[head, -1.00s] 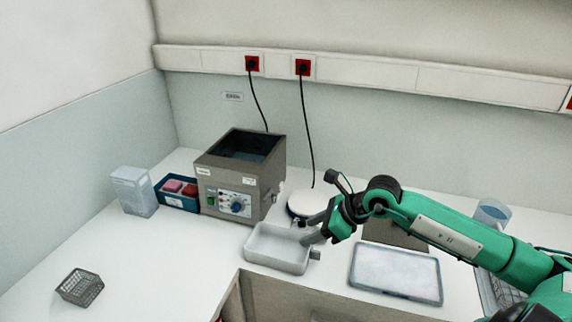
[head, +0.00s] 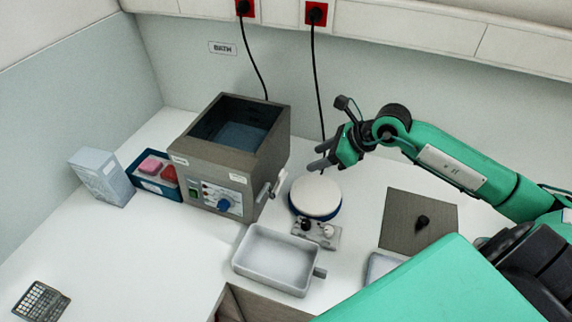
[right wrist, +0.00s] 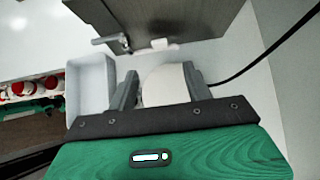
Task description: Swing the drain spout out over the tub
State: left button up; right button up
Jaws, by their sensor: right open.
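The grey water bath (head: 228,150) stands on the bench with its open top showing dark water. A small metal drain spout (head: 268,190) is on its right side wall, low near the front; it lies close along the wall, not over the tub. The pale grey tub (head: 262,277) sits on the bench in front and to the right of the bath. My right gripper (head: 321,156) is open and empty, behind the round white plate and right of the spout. In the right wrist view, the spout (right wrist: 112,40) lies beyond the open fingers (right wrist: 160,88). My left gripper is out of view.
A round white-topped device (head: 316,196) with knobs stands between bath and gripper. A blue box with pink items (head: 155,187), a pale carton (head: 101,177) and a dark rack (head: 40,300) are left. A brown-grey board (head: 412,205) lies right. Black cords hang behind.

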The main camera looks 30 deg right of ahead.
aim_at(283, 172)
jog(key=p+x, duration=0.4)
jog(key=x, duration=0.7)
jog(key=shift+w+a, duration=0.1)
jog(key=shift+a, duration=0.15)
jog(key=shift+p+x, duration=0.4)
jog(key=shift+x, duration=0.5)
jog(key=shift+f, duration=0.1)
grip_shut()
jog(key=shift+d, duration=0.1)
